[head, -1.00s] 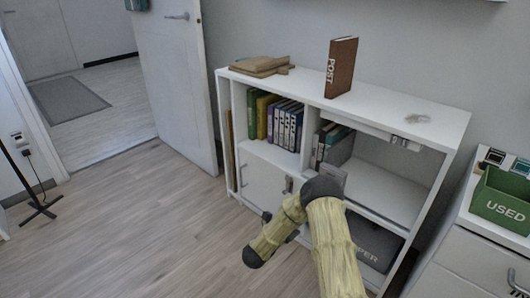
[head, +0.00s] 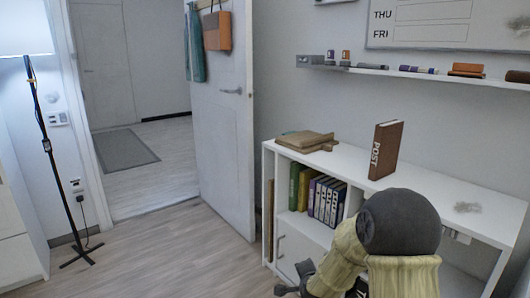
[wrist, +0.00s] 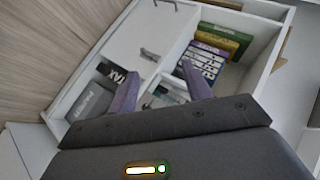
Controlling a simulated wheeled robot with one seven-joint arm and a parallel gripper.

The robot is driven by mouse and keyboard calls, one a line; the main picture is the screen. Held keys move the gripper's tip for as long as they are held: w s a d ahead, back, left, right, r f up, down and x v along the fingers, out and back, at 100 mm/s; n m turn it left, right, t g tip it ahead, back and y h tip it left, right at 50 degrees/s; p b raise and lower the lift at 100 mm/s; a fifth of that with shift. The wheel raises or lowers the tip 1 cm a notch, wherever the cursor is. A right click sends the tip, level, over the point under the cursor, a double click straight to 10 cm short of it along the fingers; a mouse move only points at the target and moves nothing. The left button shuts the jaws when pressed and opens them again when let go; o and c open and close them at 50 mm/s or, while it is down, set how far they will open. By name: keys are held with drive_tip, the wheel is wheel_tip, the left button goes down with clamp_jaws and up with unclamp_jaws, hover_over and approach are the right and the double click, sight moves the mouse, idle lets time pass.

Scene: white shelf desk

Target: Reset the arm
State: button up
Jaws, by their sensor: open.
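My gripper (wrist: 163,72) is open in the wrist view, with its two purple-grey fingers apart and nothing between them. The white shelf unit (wrist: 115,33) lies beyond the fingers, tilted in that view. In the head view my arm, in a yellowish ribbed sleeve with a dark joint, covers the right part of the shelf unit (head: 340,162). Only a small dark part near my arm's end shows at the bottom of the head view; the fingers cannot be made out there.
A wall shelf (head: 420,76) holds small items. A floor lamp (head: 47,145) stands left. Open floor lies before the door (head: 222,110).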

drive_tip(key=s+d+r+n+g+p, duration=0.1)
drive_tip(key=s+d+r+n+g, duration=0.2)
drive_tip(key=s+n, duration=0.7)
drive_tip(key=s+r+n+g+p, duration=0.2)
drive_tip(key=s+r+n+g, duration=0.25)
drive_tip(key=s, duration=1.05)
wheel_tip(320, 180, up, 37)
drive_tip(key=p, duration=3.7)
drive_tip(key=shift+f+g, duration=0.15)
drive_tip(key=shift+g, duration=0.3)
drive_tip(key=shift+w+m, duration=0.1)
drive_tip(key=shift+m, duration=0.15)
